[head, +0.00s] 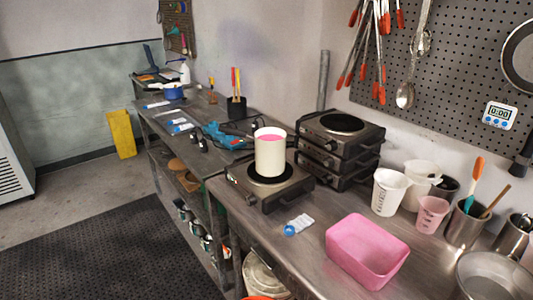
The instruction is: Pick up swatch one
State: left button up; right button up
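I cannot pick out a piece clearly marked as swatch one in the head view. A small white piece with a blue end (298,225) lies on the near metal counter, left of the pink tub. Similar white-and-blue pieces lie on the far counter, one nearer (182,127) and one farther back (157,105). They are too small to tell whether they are tubes or swatches. A white bucket (270,158) with pink contents stands upright on a hot plate (268,186). Neither of my grippers is in view.
A pink tub (366,250) sits on the near counter (250,226). Stacked burners (340,150), white measuring cups (388,191) and a metal utensil pot (465,226) line the wall. A steel pan (495,277) is at the right. A dark mat (110,250) covers open floor at left.

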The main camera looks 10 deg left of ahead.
aim_at(299, 224)
jog(key=i+j+z, duration=0.1)
jog(key=j+z, duration=0.35)
jog(key=j, duration=0.2)
jog(key=j+z, duration=0.5)
jog(key=j, duration=0.2)
jog(key=k+j+z, duration=0.2)
jog(key=j+z, duration=0.25)
jog(key=j, duration=0.15)
